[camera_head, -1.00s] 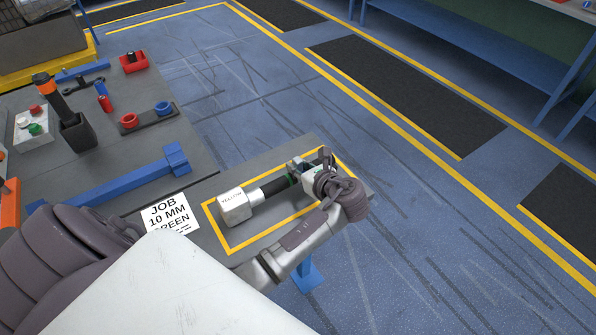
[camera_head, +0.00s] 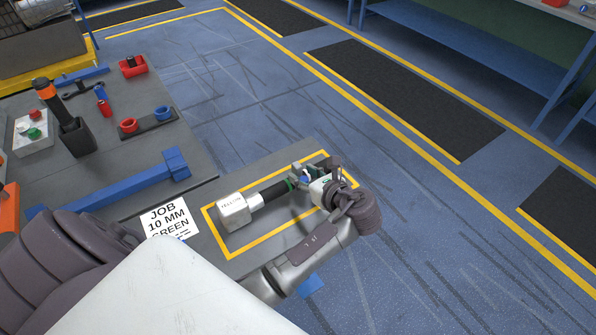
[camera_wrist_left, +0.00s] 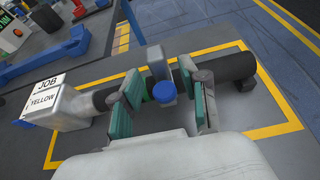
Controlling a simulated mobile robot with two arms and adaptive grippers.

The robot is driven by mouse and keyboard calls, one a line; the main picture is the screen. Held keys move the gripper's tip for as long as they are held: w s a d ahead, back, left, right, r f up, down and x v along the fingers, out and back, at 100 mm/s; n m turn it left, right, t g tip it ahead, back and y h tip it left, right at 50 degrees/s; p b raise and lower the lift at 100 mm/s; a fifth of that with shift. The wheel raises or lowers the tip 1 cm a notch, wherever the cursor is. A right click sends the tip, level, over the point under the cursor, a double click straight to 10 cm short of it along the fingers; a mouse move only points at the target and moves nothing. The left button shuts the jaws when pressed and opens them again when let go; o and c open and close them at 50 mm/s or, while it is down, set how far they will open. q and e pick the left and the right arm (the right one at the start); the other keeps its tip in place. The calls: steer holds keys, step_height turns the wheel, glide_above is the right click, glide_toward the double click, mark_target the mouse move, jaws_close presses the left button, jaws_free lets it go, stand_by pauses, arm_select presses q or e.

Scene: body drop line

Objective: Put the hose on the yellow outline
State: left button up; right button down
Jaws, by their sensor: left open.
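My left gripper (camera_head: 300,176) is open over that middle part. In the left wrist view its teal-padded fingers (camera_wrist_left: 163,98) stand apart on either side of the fitting; contact is unclear. My right gripper is not in view.
A white job card (camera_head: 167,222) lies left of the outline. A blue bar (camera_head: 125,185) crosses the table behind it. Red and blue rings (camera_head: 146,122), an orange-topped tool in a black holder (camera_head: 77,135) and a button box (camera_head: 33,132) stand farther left. Open floor lies right.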

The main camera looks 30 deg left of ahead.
arm_select(q)
steer(key=v, duration=0.8)
steer(key=shift+d, duration=0.2)
steer(key=shift+r, duration=0.1)
